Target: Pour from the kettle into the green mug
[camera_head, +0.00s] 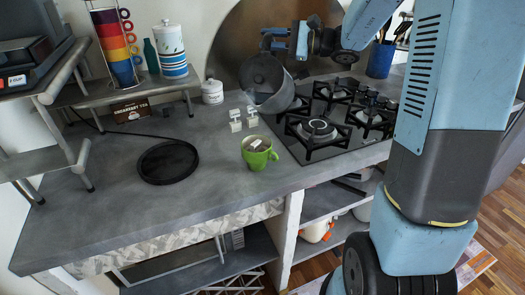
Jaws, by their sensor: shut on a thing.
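The kettle (262,74) is grey with a dark lid. It hangs tilted above the back of the counter, by the left side of the hob. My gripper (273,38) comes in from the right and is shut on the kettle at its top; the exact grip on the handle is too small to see. The green mug (258,158) stands upright on the counter in front of and below the kettle, left of the hob's near corner. Something pale shows inside the mug. The kettle and mug are apart, and no stream is visible between them.
Small white items (236,120) stand between kettle and mug. A white lidded jar (212,91) stands behind. The gas hob (320,128) is right. The left counter front is clear.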

